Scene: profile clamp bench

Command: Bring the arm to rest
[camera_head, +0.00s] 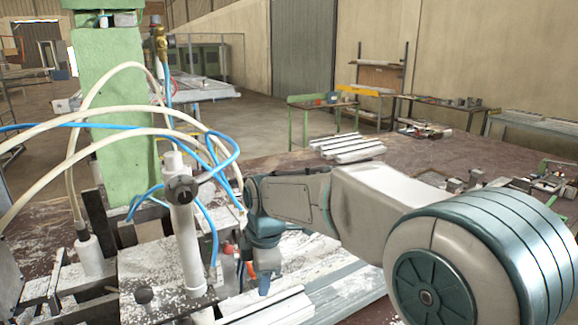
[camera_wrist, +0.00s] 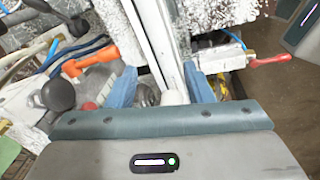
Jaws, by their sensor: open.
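My arm reaches over the clamp bench from the right. My gripper (camera_head: 262,282) points down at the bench in the head view, and its fingertips are partly hidden there. In the wrist view my gripper (camera_wrist: 162,88) has two blue fingers standing apart, with no thing clearly held. A pale metal profile (camera_wrist: 158,35) runs up the picture from the gap between the fingers. I cannot tell whether either finger touches it. A light profile (camera_head: 268,306) lies just below my gripper in the head view.
A green column (camera_head: 115,120) and a pale cylinder (camera_head: 184,230) with looping hoses stand close left of my gripper. An orange handle (camera_wrist: 92,60) and a red handle (camera_wrist: 270,60) flank the fingers. Several profiles (camera_head: 347,147) lie farther back. Open air lies above the table behind my arm.

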